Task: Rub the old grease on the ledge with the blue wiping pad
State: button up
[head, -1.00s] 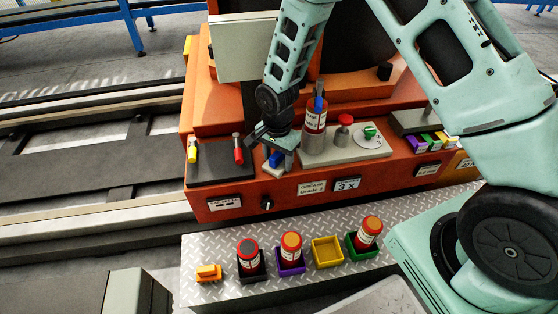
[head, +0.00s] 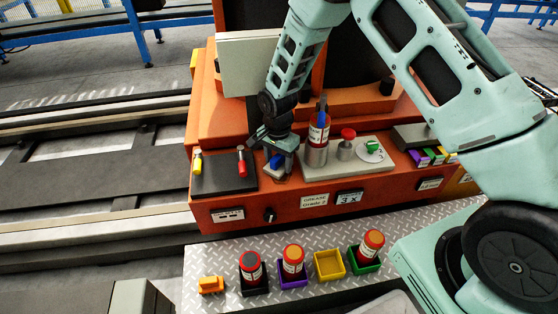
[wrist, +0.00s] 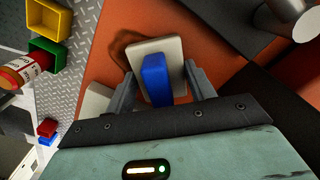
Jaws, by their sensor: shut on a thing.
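The blue wiping pad (wrist: 155,68) has a blue grip block on a pale rectangular base. My gripper (wrist: 161,86) is shut on the blue block, one finger on each side. In the head view my gripper (head: 275,152) holds the pad (head: 277,161) low over the orange ledge (head: 262,196), left of the grease-can stand. A dark brown smear, the old grease (wrist: 121,43), shows on the orange surface along the pad's left edge in the wrist view. The base hides part of the smear. I cannot tell whether the base touches the ledge.
A red-capped can with a blue-handled tool (head: 319,128) stands on a grey plate (head: 340,162) right of my gripper. A dark plate (head: 222,180) with yellow and red pieces lies left. Coloured trays, some holding cans (head: 293,260), stand on the tread-plate step in front.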

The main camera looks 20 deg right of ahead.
aim_at(282, 185)
jog(key=w, duration=0.2)
jog(key=w+d+r, duration=0.1)
jog(key=shift+d, duration=0.1)
jog(key=shift+r+p, duration=0.1)
jog(key=shift+p, duration=0.35)
jog(key=shift+s+a+p, duration=0.2)
jog(key=shift+s+p, duration=0.25)
jog(key=shift+s+a+p, duration=0.2)
jog(key=shift+s+p, duration=0.2)
jog(key=shift+s, duration=0.05)
jog(key=shift+s+p, duration=0.3)
jog(key=shift+s, duration=0.45)
jog(key=shift+s+a+f+p, duration=0.2)
jog(key=shift+s+a+p, duration=0.1)
jog(key=shift+s, duration=0.75)
jog(key=shift+s+a+f+p, duration=0.2)
jog(key=shift+s+a+p, duration=0.05)
jog(key=shift+s, duration=0.8)
jog(key=shift+s+a+f+p, duration=0.2)
jog(key=shift+s+a+p, duration=0.1)
jog(key=shift+s, duration=0.75)
